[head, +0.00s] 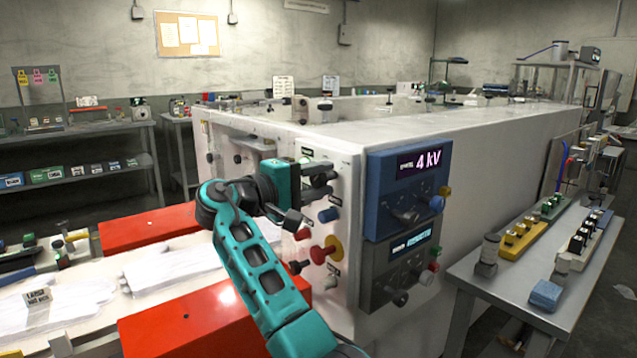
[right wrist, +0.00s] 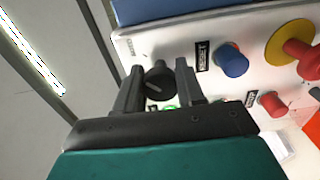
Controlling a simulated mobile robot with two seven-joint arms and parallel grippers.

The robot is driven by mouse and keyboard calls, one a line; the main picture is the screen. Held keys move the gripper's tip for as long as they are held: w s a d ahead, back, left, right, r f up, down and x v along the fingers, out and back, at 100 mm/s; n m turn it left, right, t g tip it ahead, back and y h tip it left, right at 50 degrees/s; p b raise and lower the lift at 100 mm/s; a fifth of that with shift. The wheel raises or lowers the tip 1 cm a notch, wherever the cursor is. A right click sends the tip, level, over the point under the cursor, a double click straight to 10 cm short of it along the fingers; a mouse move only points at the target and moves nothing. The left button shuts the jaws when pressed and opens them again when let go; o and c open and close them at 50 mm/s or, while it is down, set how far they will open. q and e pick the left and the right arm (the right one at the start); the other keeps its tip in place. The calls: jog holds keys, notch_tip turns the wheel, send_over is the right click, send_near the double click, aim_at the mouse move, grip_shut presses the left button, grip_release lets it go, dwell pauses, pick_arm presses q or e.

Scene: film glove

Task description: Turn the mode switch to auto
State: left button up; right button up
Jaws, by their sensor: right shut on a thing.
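The mode switch is a black rotary knob (right wrist: 158,84) on the white control panel (head: 345,218). In the right wrist view it sits between the two dark fingers of my right gripper (right wrist: 159,82), which are shut on it. A pale pointer line shows on the knob's face; the position labels around it are mostly hidden, so its setting cannot be read. In the head view my right gripper (head: 319,181) is at the panel's upper part and hides the knob. My left gripper is not in view.
Below the knob are a blue button (head: 328,215), a red button (head: 302,234) and a red stop button on a yellow disc (head: 322,254). A blue display unit reading 4 kV (head: 408,190) adjoins on the right. A grey bench (head: 505,300) stands at right.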

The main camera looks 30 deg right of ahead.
dwell(0.3)
jog(key=o, duration=1)
jog(key=shift+a, duration=0.35)
jog(key=s+a, duration=0.1)
jog(key=a, duration=1.1)
